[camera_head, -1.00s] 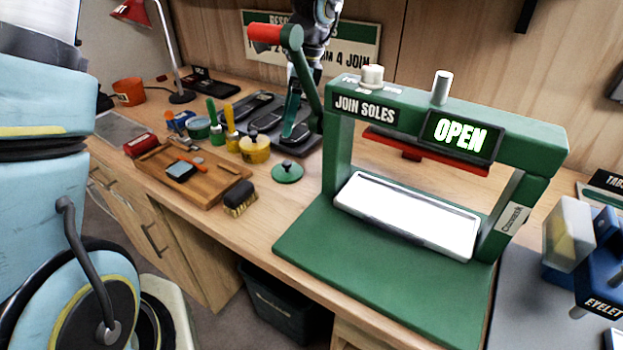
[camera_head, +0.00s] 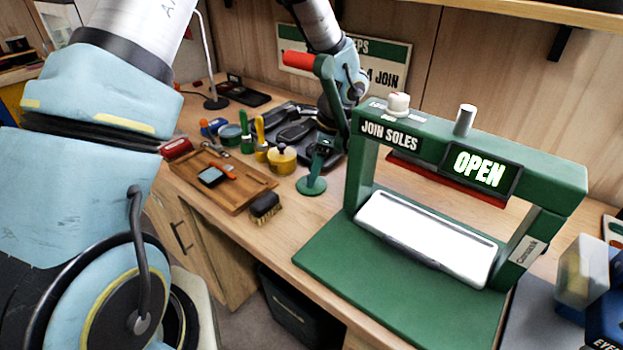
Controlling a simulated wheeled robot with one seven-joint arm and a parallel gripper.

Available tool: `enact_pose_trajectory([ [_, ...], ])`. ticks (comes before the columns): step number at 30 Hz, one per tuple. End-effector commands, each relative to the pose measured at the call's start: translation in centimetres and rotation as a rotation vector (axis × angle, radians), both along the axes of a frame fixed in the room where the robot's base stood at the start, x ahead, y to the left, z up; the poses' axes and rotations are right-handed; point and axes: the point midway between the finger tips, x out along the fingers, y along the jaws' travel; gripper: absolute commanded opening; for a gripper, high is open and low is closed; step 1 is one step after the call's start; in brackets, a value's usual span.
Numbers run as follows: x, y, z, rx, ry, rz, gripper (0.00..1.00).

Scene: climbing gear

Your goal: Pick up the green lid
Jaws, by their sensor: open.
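The green lid (camera_head: 311,187) is a flat round disc lying on the wooden bench, left of the green sole press. Its dark top knob is hidden behind or between the fingers of my gripper (camera_head: 314,172). My gripper points down right over the lid, partly in front of it. The jaws are open around or just above the knob; I cannot tell whether they touch it. My arm comes in from the back, between the shoe soles and the press lever.
The green press (camera_head: 400,272) with its red-handled lever (camera_head: 300,61) stands close on the right. A yellow pot (camera_head: 282,161), a brush (camera_head: 265,208) and a wooden tray (camera_head: 240,197) lie to the left. Dark soles (camera_head: 290,113) lie behind. Bare bench shows in front of the lid.

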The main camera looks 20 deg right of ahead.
Motion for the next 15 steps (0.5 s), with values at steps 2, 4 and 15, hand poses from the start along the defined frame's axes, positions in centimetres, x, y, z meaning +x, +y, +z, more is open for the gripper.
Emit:
enact_pose_trajectory([
  [2,0.02,0.10,-0.32,0.001,0.000,-0.001,0.62],
  [4,0.05,0.10,-0.40,0.000,-0.001,-0.001,0.62],
  [15,0.05,0.09,-0.38,0.000,-0.001,0.000,0.35],
])
